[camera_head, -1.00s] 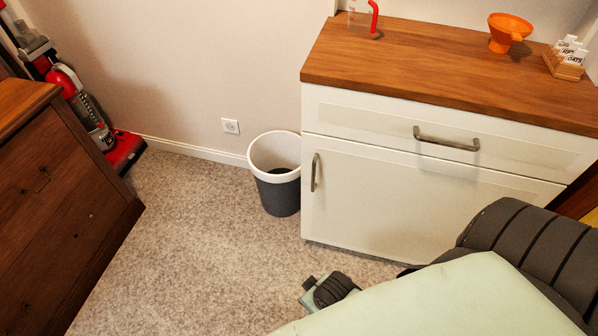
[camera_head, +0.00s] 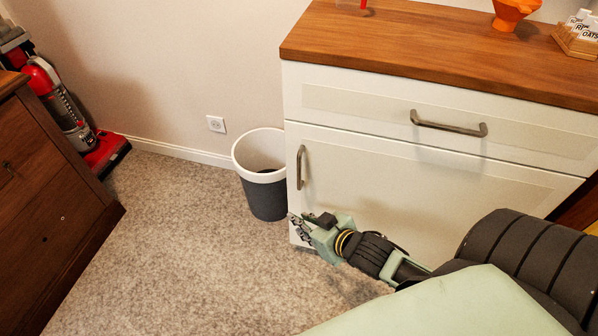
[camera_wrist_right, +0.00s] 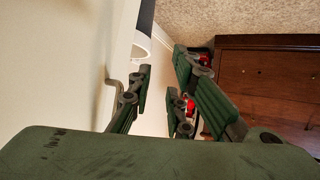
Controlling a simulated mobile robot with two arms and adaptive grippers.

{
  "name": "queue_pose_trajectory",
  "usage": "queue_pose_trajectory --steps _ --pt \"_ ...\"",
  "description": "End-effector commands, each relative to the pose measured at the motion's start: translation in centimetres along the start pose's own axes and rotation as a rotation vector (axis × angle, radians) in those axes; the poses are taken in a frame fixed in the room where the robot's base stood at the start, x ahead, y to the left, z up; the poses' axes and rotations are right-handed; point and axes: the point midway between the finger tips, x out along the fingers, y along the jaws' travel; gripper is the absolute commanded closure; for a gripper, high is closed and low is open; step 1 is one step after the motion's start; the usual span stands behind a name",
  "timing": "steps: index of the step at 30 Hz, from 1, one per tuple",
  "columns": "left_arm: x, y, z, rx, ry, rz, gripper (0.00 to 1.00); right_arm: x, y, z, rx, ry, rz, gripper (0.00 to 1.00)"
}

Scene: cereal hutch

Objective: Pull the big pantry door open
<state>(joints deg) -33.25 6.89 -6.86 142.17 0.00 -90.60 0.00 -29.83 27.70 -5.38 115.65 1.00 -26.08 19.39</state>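The big pantry door (camera_head: 385,190) is the white lower door of the cabinet, closed flush under the drawer. Its upright metal handle (camera_head: 301,167) is near its left edge. My right gripper (camera_head: 299,228) is low in front of the door's lower left corner, below the handle in the head view and apart from it. In the right wrist view the gripper (camera_wrist_right: 165,75) is open with nothing between its fingers. The handle (camera_wrist_right: 116,88) shows there just left of the left finger, partly hidden behind it. My left gripper is not in view.
A grey and white bin (camera_head: 264,180) stands on the carpet just left of the cabinet. The drawer (camera_head: 375,108) above has a horizontal handle. A brown dresser (camera_head: 45,200) and a red vacuum (camera_head: 85,140) are at the left. The carpet between is clear.

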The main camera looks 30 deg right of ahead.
Motion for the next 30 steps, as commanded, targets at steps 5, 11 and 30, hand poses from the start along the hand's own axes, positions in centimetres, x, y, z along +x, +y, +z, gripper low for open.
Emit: queue_pose_trajectory --steps 5,11,30 --pt "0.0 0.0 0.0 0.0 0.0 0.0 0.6 1.0 4.2 -2.8 -0.019 0.25 -0.099 0.82" --pt "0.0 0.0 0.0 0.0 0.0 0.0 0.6 -0.8 7.6 -5.7 -0.029 0.461 -0.254 0.82" --pt "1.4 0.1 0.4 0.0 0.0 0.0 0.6 1.1 7.3 -10.4 -0.035 0.582 -0.379 0.82"
